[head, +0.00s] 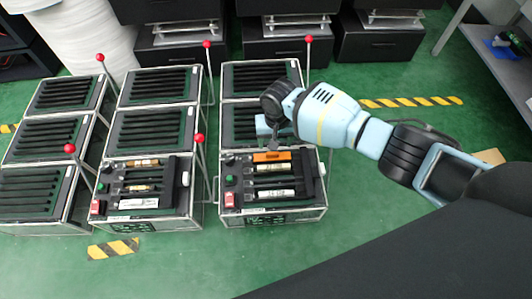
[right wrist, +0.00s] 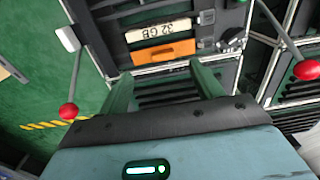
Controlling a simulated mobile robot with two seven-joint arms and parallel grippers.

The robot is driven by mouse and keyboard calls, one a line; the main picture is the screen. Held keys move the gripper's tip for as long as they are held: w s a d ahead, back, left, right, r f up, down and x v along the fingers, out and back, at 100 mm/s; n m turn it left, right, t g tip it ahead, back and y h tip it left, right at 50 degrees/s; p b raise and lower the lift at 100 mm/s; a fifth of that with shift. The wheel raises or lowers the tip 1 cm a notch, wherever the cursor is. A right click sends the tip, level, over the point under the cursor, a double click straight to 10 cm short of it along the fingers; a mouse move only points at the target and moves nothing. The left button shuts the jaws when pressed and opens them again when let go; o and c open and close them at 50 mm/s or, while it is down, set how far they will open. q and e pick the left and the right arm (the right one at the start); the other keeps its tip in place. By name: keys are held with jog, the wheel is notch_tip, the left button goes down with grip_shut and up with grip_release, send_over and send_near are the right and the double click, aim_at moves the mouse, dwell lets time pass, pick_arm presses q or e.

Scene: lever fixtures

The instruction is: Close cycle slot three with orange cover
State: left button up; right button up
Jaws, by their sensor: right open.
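The orange cover (head: 271,156) lies at the far end of the slots in the right-hand front box (head: 270,214). It also shows in the right wrist view (right wrist: 163,52), beside a pale stick marked 32 GB (right wrist: 158,31). My right gripper (head: 274,137) is just beyond the cover in the head view. In the right wrist view its fingers (right wrist: 164,88) are apart and empty, pointing toward the cover without visibly touching it. I cannot tell which slot is number three. My left gripper is out of view.
Red-ball levers stand beside the boxes, including one near the right rear (head: 308,39) and one between the front boxes (head: 199,138). In the right wrist view, red balls flank my gripper (right wrist: 69,111). Green floor (head: 375,200) is open to the right.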

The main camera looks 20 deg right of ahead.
aim_at(272, 153)
jog(key=shift+w+d+f+b, duration=0.2)
jog(key=shift+w+f+b, duration=0.1)
jog(key=shift+w, duration=0.15)
jog(key=shift+w+d+f+b, duration=0.15)
jog(key=shift+w+f, duration=0.15)
jog(key=shift+w, duration=0.15)
notch_tip(272, 153, down, 2)
jog(key=shift+s+b, duration=0.1)
jog(key=shift+b, duration=0.45)
jog(key=shift+a+f+b, duration=0.2)
jog(key=shift+f+b, duration=0.65)
jog(key=shift+f, duration=0.35)
jog(key=shift+a+f+b, duration=0.15)
jog(key=shift+f+b, duration=0.65)
jog(key=shift+f, duration=0.35)
jog(key=shift+f+b, duration=0.3)
jog(key=shift+f, duration=0.2)
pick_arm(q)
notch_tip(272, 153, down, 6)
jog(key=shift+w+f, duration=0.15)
